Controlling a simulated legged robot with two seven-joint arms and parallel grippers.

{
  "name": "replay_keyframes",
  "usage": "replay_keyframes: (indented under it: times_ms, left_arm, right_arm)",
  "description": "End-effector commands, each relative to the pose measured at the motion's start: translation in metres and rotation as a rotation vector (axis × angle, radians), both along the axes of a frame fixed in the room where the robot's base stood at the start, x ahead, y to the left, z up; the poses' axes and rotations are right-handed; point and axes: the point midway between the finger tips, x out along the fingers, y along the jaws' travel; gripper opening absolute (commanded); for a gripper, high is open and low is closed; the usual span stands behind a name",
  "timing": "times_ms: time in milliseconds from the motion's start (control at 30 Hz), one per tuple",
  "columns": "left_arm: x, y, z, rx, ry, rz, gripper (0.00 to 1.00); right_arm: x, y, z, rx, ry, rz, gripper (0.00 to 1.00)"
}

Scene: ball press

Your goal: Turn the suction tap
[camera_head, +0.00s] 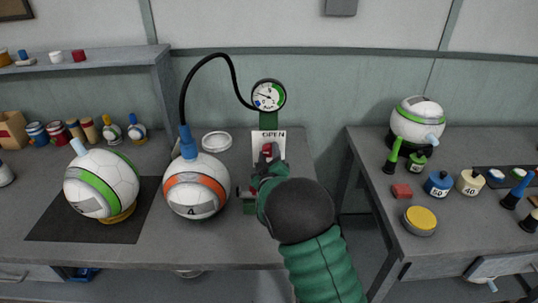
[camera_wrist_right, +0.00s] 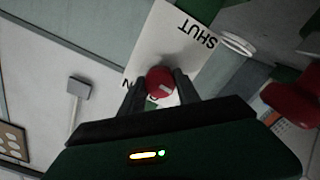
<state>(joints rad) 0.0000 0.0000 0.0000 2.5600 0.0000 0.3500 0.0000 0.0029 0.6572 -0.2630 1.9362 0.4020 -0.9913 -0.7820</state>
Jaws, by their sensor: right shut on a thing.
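The suction tap is a small red knob (camera_wrist_right: 160,82) in front of a white card (camera_wrist_right: 160,40); the words OPEN and SHUT show on the card, partly covered in the right wrist view. In the head view the red knob (camera_head: 267,150) sits below the round gauge (camera_head: 268,95). My right gripper (camera_head: 265,165) reaches up to the knob, and in the right wrist view its two dark fingers (camera_wrist_right: 160,90) are closed on either side of it. My left gripper is not in view.
A white ball with an orange band (camera_head: 197,187) stands left of my right arm, with a black hose (camera_head: 208,57) joined to its top. A green-banded ball (camera_head: 101,184) rests on a dark mat (camera_head: 50,222). The right table (camera_head: 440,265) holds weights and another ball (camera_head: 417,122).

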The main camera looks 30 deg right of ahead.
Motion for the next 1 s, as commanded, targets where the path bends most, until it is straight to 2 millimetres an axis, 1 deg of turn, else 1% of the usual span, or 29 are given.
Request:
replay_keyframes:
  times_ms: [33,267,1000]
  left_arm:
    - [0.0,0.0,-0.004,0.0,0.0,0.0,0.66]
    - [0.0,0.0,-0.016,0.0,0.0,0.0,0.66]
    - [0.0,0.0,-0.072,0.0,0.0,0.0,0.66]
  right_arm:
    - [0.0,0.001,-0.004,0.02,-0.007,0.001,0.0]
    - [0.0,0.001,-0.006,0.161,-0.093,0.002,0.0]
    - [0.0,0.001,-0.008,0.761,-0.459,0.0,0.0]
